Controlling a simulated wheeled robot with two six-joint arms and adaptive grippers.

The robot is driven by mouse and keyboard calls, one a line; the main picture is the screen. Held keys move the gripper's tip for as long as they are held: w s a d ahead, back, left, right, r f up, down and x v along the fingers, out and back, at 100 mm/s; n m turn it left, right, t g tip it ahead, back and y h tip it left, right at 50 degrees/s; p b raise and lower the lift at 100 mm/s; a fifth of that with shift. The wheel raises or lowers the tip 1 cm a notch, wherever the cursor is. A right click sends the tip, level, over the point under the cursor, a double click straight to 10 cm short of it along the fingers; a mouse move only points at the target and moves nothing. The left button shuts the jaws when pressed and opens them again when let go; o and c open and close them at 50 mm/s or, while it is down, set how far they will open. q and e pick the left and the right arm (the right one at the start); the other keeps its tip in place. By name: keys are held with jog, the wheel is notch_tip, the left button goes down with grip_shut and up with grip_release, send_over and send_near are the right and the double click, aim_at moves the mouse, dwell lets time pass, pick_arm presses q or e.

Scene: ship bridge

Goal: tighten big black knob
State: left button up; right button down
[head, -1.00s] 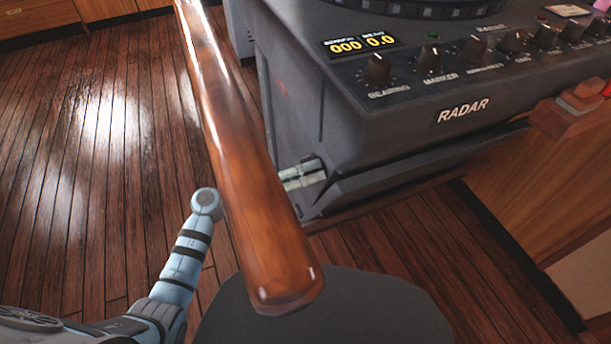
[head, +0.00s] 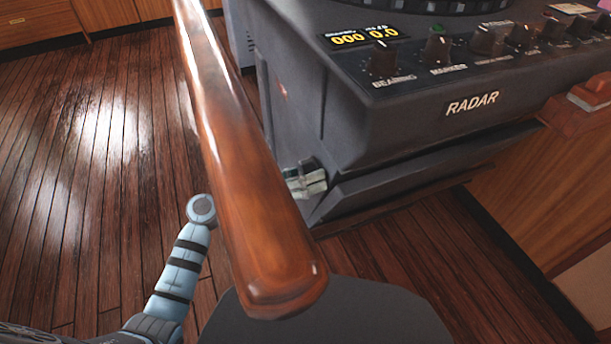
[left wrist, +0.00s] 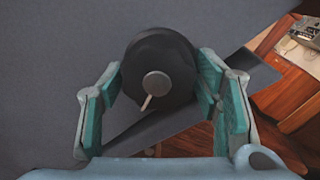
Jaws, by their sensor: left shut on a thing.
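The big black knob (left wrist: 152,52) shows in the left wrist view, round and dark, with a grey centre disc and a short pale pointer aimed down and slightly left. My left gripper (left wrist: 158,76) has one teal-padded finger on each side of the knob and is shut on it. In the head view my left gripper (head: 307,182) shows in part at the lower left side of the radar console (head: 350,130). The wooden rail hides much of my left arm, and the knob cannot be made out there. My right gripper is out of view.
A thick wooden rail (head: 240,170) runs between my left arm and the console. Small knobs, including the bearing knob (head: 383,58), line the console top. A dark rounded surface (head: 330,315) lies below the rail's end. Wooden floor (head: 90,190) is open at left.

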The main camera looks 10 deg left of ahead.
pick_arm(q)
jog(key=shift+f, duration=0.15)
jog(key=o, duration=1)
jog(key=shift+c, duration=0.2)
jog(key=v, duration=1.2)
